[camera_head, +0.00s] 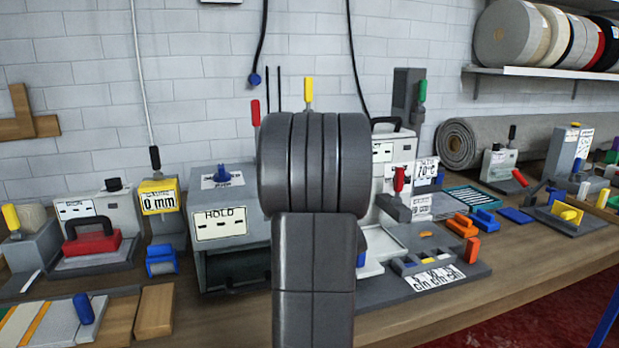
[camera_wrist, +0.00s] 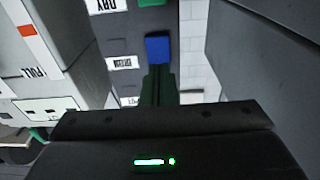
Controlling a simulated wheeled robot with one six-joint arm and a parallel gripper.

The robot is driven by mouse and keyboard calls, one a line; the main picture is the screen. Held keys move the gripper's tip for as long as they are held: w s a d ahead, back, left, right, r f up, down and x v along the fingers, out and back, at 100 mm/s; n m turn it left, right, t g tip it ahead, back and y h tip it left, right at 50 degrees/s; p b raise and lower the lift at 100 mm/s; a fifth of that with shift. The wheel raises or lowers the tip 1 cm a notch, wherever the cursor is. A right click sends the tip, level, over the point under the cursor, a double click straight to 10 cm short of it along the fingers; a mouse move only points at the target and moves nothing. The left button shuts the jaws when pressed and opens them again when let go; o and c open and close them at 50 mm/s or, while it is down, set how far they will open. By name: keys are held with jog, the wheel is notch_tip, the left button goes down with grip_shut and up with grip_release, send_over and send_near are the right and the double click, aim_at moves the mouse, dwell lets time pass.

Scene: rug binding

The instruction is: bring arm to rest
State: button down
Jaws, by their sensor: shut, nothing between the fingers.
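My arm rises through the middle of the head view, folded in front of the bench, and hides part of it. My gripper is hidden behind the arm there. In the wrist view my gripper (camera_wrist: 159,72) is shut, with its dark fingers together and nothing held. A blue piece (camera_wrist: 158,48) shows just beyond the fingertips, and I cannot tell how far away it is. Grey walls or housings lie close on both sides in the wrist view.
A grey box marked HOLD (camera_head: 220,224) stands left of my arm on the wooden bench (camera_head: 440,312). A label tray (camera_head: 436,277) and orange block (camera_head: 472,250) lie right. Rolls fill the shelf (camera_head: 540,72).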

jog(key=shift+w+r+g+p, duration=0.1)
jog(key=shift+r+g+p, duration=0.2)
jog(key=shift+p, duration=0.5)
jog(key=p, duration=0.2)
jog(key=shift+r+g+p, duration=0.25)
jog(key=shift+g+p, duration=0.05)
jog(key=shift+s+r+g+h+p, duration=0.2)
jog(key=shift+r+g+h+p, duration=0.15)
jog(key=shift+p, duration=0.9)
